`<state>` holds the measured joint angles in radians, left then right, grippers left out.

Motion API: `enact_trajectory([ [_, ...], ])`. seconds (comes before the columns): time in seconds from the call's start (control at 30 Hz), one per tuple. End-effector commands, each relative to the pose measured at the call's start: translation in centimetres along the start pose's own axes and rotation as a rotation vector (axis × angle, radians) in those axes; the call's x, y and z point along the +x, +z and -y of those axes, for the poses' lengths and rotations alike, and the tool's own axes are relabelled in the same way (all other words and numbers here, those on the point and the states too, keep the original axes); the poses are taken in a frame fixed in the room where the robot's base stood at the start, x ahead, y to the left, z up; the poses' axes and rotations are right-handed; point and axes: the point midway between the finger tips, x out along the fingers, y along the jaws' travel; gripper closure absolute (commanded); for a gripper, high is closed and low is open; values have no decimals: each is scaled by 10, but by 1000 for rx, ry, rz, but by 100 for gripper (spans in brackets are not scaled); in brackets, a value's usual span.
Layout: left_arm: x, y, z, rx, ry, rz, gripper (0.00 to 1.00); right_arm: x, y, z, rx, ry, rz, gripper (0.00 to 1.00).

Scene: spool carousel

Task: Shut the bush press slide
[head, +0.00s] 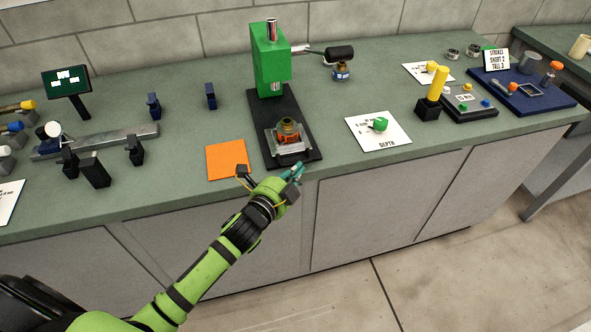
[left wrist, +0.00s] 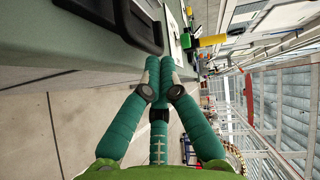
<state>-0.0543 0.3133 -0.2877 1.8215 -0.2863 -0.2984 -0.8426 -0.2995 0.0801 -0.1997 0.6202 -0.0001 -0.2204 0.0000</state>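The green bush press (head: 270,60) stands on a long black base (head: 262,110) on the counter. Its slide (head: 290,150) is a metal plate at the front end of the base, out in front of the press head. A brass and orange bush piece (head: 288,132) sits upright on the slide. My left gripper (head: 296,170) is just in front of the slide, near the counter's front edge, apparently not touching it. In the left wrist view its teal fingers (left wrist: 159,68) come together at the tips with nothing between them. A black frame-like part (left wrist: 150,40) shows beyond them. My right gripper is not in view.
An orange square (head: 228,160) lies left of the base. A white DEPTH card (head: 390,140) with a green knob lies to its right. A black-headed lever (head: 338,53) sticks out right of the press. A yellow post (head: 438,84) stands farther right.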

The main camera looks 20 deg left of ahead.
Motion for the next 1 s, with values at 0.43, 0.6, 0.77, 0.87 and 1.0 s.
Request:
enact_trajectory([
  [0.43,38,36,11,8,-2,0,100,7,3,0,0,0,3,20],
  [0.6,61,58,17,4,-1,-1,100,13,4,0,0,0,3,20],
  [0.77,69,68,20,2,2,2,100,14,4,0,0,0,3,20],
  [0.87,70,68,20,0,2,2,100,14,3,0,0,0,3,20],
  [1.0,69,68,21,0,1,1,100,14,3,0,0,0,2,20],
])
